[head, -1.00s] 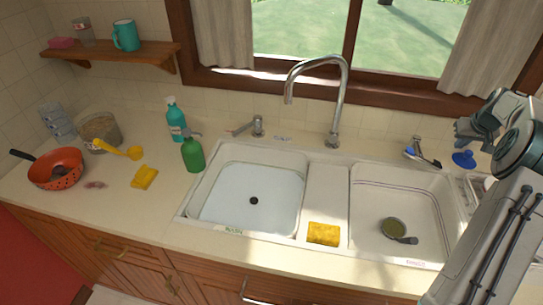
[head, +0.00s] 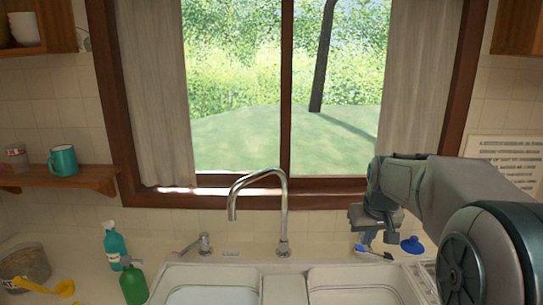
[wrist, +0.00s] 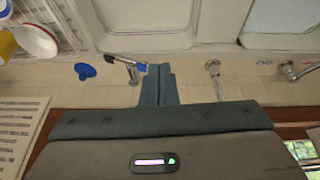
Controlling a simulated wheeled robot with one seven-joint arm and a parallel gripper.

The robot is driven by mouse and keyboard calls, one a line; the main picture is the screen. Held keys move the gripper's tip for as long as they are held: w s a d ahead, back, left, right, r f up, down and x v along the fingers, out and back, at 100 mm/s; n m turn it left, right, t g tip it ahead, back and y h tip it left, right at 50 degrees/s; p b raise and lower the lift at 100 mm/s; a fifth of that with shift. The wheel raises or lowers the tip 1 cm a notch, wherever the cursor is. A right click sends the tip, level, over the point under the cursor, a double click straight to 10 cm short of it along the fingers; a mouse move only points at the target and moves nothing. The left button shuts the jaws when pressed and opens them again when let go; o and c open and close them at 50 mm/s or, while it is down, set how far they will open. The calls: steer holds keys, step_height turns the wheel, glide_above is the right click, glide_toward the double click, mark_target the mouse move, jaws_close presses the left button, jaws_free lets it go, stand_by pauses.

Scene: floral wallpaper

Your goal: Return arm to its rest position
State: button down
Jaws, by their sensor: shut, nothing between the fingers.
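My gripper (head: 366,240) points down above the back right of the counter. Its fingers are together with nothing between them. In the wrist view the closed fingers (wrist: 158,70) stick out from the gripper body, and a tap handle (wrist: 125,65) shows just beside them.
A double sink (head: 215,292) with a tall faucet (head: 284,215) is below the window. Bottles, a teal one (head: 114,245) and a green one (head: 133,283), stand left. Cabinets hang above both sides.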

steer(key=s+a+f, duration=0.1)
steer(key=s+a, duration=0.1)
steer(key=s, duration=0.6)
steer(key=s+a+f, duration=0.2)
steer(key=s+a, duration=0.1)
steer(key=s, duration=0.5)
steer(key=s+a+f, duration=0.1)
steer(key=s+a, duration=0.2)
steer(key=s, duration=0.5)
steer(key=shift+s+f+b, duration=0.2)
steer(key=shift+f+b, duration=0.1)
steer(key=shift+f, duration=0.05)
